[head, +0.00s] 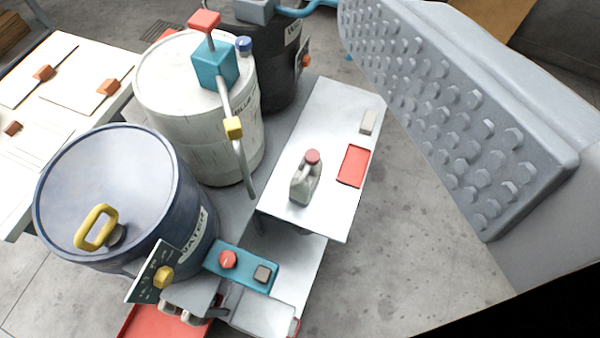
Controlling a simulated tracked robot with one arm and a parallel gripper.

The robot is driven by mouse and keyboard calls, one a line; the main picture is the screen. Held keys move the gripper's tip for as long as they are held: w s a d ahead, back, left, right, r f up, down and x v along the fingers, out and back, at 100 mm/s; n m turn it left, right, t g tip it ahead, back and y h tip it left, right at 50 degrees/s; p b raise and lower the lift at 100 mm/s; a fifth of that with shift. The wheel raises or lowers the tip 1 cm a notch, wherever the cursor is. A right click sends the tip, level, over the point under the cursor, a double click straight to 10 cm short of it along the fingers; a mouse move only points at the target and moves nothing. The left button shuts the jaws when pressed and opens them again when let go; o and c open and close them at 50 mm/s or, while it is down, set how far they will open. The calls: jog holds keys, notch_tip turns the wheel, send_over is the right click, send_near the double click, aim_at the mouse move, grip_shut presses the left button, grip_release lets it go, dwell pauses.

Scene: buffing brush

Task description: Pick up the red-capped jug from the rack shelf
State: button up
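The red-capped jug (305,180) is a small pale grey jug with a handle. It stands upright on the white rack shelf (325,120), near the middle of the picture. One finger of my gripper (450,110), grey with a studded inner face, fills the upper right, close to the camera. The other finger is out of view. The studded face is bare, with nothing against it, so the gripper is open and empty. The jug is to the left of this finger and farther from the camera, apart from it.
A red tray (354,166) and a small pale block (368,122) lie on the shelf right of the jug. A white drum (190,110), a blue drum (125,200) and a teal button box (240,268) stand left and below. Open floor (385,240) lies right of the rack.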

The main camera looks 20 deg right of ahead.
jog(key=w+a+f, duration=0.1)
jog(key=w+f, duration=0.5)
jog(key=w, duration=0.2)
jog(key=m+g+h+b, duration=0.2)
jog(key=m+h, duration=0.2)
jog(key=h, duration=0.2)
send_over(296, 187)
jog(key=s, duration=0.1)
notch_tip(296, 187, down, 42)
notch_tip(296, 187, down, 9)
jog(key=s+d+m+g+h, duration=0.1)
jog(key=d, duration=0.1)
jog(key=s+a+f+m+g+h, duration=0.15)
jog(key=a+f, duration=0.25)
jog(key=f, duration=0.4)
jog(key=s+a+f+m, duration=0.1)
jog(key=s+a+f, duration=0.2)
jog(key=f, duration=0.5)
jog(key=x, duration=0.7)
jog(key=shift+w+d+f, duration=0.1)
jog(key=shift+w+d, duration=0.05)
jog(key=shift+d, duration=0.1)
jog(key=shift+d+r+b+x, duration=0.15)
jog(key=shift+b+x, duration=0.3)
jog(key=shift+x, duration=1)
jog(key=shift+d+r+b+x, duration=0.15)
jog(key=shift+b+x, duration=0.25)
jog(key=shift+x, duration=1)
jog(key=shift+s, duration=0.2)
